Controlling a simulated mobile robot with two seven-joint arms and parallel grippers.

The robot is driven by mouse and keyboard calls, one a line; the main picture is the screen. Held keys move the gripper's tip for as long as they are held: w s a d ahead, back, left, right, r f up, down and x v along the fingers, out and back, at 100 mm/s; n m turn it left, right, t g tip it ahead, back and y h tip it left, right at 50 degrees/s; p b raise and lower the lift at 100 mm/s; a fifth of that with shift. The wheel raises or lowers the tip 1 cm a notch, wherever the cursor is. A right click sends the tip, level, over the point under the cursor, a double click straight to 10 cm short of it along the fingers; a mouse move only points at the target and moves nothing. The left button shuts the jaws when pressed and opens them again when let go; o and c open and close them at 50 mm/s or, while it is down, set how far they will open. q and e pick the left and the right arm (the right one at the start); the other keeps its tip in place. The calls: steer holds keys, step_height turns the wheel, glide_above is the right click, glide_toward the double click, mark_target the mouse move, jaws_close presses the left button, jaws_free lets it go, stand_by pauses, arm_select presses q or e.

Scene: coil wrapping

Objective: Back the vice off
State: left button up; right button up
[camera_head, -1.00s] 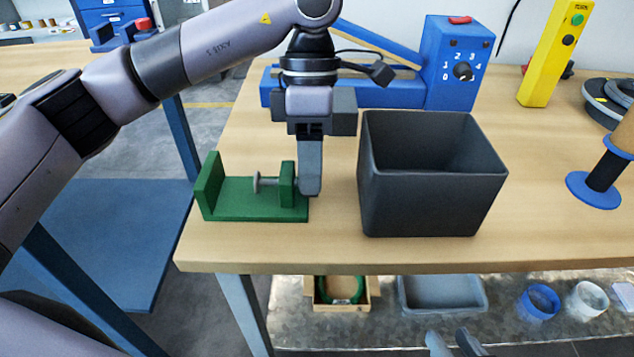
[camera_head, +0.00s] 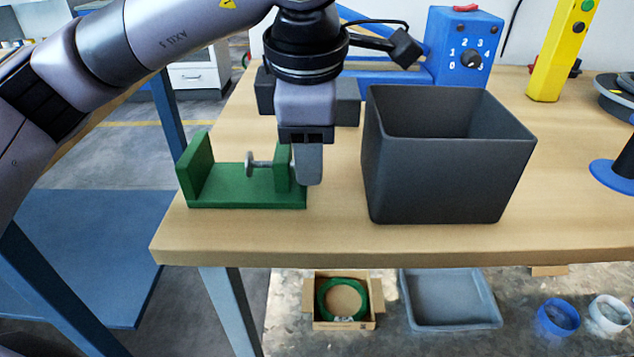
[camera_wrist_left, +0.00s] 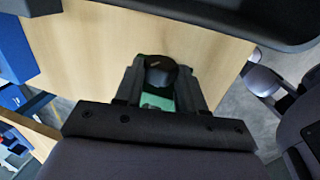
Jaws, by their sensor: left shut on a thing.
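The green vice (camera_head: 235,193) stands near the front left corner of the workbench. Its fixed jaw is the upright plate at the left. A grey round pad on a screw (camera_head: 250,164) faces that plate across an open gap, with nothing between them. My left gripper (camera_head: 308,176) points down at the right end of the vice. In the left wrist view its fingers (camera_wrist_left: 160,82) are shut on a dark round knob (camera_wrist_left: 161,72), with green vice body (camera_wrist_left: 156,102) below. In the head view the fingers hide the knob. My right gripper is not in view.
A dark open bin (camera_head: 445,180) stands close to the right of my left gripper. Behind are a blue machine with a dial (camera_head: 466,50) and a yellow post (camera_head: 560,50). Bare bench (camera_head: 330,240) lies in front. A box with a green coil (camera_head: 342,299) sits below.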

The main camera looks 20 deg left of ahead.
arm_select(q)
steer(key=shift+f, duration=0.15)
steer(key=shift+t, duration=0.3)
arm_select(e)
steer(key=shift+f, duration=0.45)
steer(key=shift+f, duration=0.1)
arm_select(q)
steer(key=t+b, duration=0.1)
steer(key=b, duration=0.1)
steer(key=t+b, duration=0.1)
steer(key=b, duration=0.2)
steer(key=shift+s+f+t+y, duration=0.3)
steer(key=shift+y, duration=0.1)
steer(key=shift+s+r+t+b, duration=0.1)
steer(key=shift+r+t+b, duration=0.05)
steer(key=shift+t+b, duration=0.3)
steer(key=shift+r, duration=0.1)
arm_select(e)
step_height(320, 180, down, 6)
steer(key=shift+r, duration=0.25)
arm_select(q)
steer(key=o, duration=0.6)
steer(key=shift+r, duration=0.1)
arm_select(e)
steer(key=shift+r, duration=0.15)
